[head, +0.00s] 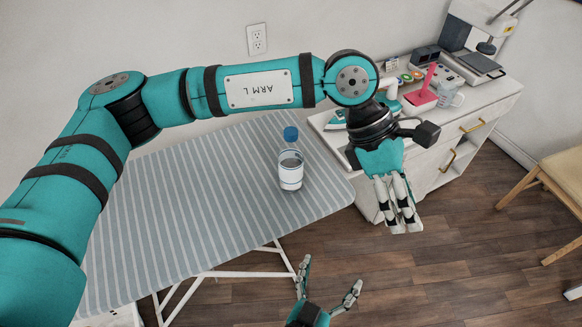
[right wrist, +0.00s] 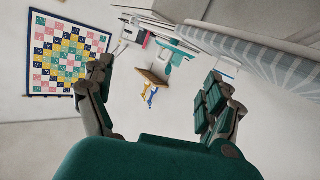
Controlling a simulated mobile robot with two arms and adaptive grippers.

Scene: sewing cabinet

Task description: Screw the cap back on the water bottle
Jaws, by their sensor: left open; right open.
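A clear water bottle (head: 290,173) with a white label stands upright on the striped ironing board (head: 200,190), near its right end. My right gripper (head: 331,271) is open and empty below the board's front edge. Its spread fingers also show in the right wrist view (right wrist: 158,75), with nothing between them.
A wooden chair (head: 560,180) stands at the right. The floor between is clear. A quilt (right wrist: 68,52) hangs on the wall.

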